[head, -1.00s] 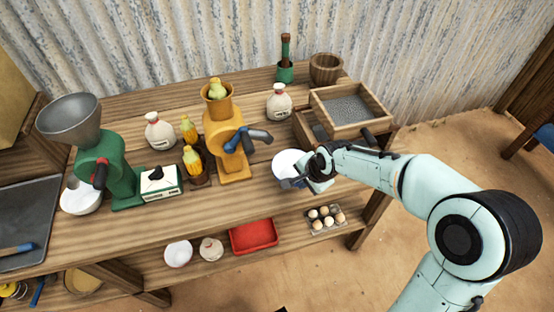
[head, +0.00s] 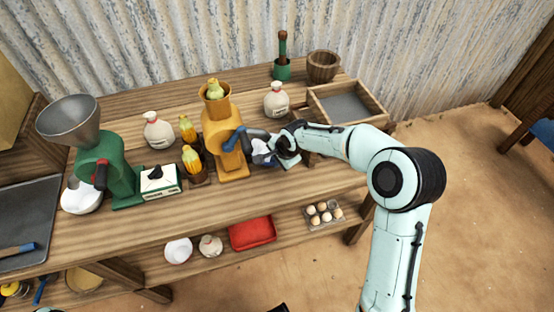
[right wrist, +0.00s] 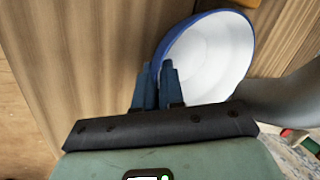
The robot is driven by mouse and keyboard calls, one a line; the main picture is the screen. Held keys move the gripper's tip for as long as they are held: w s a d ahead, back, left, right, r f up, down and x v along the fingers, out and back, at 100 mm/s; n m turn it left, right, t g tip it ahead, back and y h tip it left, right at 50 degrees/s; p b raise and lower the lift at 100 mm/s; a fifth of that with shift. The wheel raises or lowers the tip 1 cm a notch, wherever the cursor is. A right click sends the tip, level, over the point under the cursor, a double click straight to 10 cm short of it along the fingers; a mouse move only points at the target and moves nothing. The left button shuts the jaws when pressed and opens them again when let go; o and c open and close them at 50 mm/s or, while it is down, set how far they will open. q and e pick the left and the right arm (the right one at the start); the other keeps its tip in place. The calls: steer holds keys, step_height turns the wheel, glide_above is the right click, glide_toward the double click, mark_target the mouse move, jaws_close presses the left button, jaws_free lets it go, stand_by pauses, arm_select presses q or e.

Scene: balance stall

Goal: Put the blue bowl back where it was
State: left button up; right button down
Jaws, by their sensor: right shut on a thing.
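The blue bowl, white inside with a blue rim, shows in the right wrist view (right wrist: 213,58). In the head view only a small part of the bowl (head: 262,157) shows, beside the yellow mill (head: 229,145) and partly behind its crank handle. My right gripper (head: 274,157) is shut on the bowl's near wall. In the right wrist view its blue fingertips (right wrist: 156,75) pinch the rim. Whether the bowl touches the tabletop or hangs just above it, I cannot tell.
The mill's crank (head: 250,134) is very close to my gripper. A white jar (head: 277,100) and a wooden tray (head: 347,103) stand behind. Corn holders (head: 194,170) and a green mill (head: 110,170) are to the left. The front tabletop (head: 240,195) is clear.

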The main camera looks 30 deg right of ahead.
steer(key=shift+f, duration=0.15)
steer(key=c, duration=1.2)
jaws_free()
steer(key=shift+c, duration=0.2)
steer(key=shift+r, duration=0.45)
steer(key=v, duration=1.1)
steer(key=shift+s+r+p, duration=0.2)
steer(key=shift+s+p, duration=0.05)
steer(key=shift+p, duration=0.05)
